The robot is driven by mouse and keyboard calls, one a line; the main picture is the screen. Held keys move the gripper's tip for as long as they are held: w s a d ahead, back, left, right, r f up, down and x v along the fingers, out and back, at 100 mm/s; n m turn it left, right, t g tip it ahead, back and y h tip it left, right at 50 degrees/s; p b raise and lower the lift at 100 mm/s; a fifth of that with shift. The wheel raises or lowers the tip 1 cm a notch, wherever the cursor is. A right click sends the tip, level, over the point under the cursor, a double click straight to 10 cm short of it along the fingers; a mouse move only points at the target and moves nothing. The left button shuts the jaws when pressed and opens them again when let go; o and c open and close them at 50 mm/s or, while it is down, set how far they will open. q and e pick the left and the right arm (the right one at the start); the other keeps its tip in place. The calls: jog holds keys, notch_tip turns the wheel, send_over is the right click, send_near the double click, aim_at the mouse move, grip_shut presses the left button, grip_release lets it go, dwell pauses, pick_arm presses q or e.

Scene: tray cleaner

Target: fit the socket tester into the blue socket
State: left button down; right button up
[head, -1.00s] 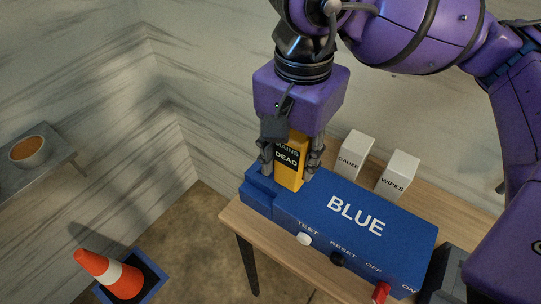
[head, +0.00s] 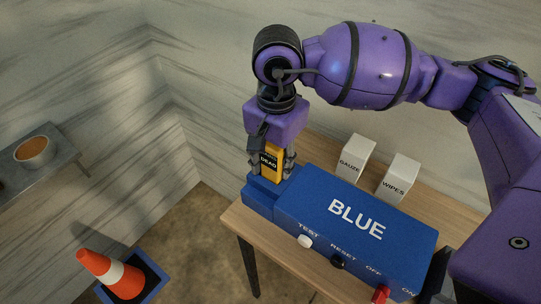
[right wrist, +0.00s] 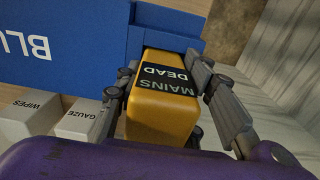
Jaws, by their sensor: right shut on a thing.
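The socket tester (head: 271,163) is a yellow block with a black label reading MAINS DEAD. My right gripper (head: 271,172) is shut on its sides and holds it upright over the low step at the left end of the blue socket unit (head: 322,206). In the right wrist view the tester (right wrist: 160,115) lies between the two fingers (right wrist: 165,90), its far end against the blue step (right wrist: 170,22). The socket opening is hidden, so I cannot tell whether the tester's end is inside it. My left gripper is not in view.
The blue unit stands on a wooden table (head: 240,224), with a white button, a black knob and a red switch on its front. White GAUZE (head: 355,158) and WIPES (head: 398,178) boxes stand behind it. A traffic cone (head: 112,272) and a shelf with a bowl (head: 33,152) are left.

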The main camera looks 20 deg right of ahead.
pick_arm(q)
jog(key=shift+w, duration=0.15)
pick_arm(e)
jog(key=shift+f, duration=0.15)
jog(key=o, duration=0.9)
jog(key=shift+c, duration=0.2)
jog(key=o, duration=0.4)
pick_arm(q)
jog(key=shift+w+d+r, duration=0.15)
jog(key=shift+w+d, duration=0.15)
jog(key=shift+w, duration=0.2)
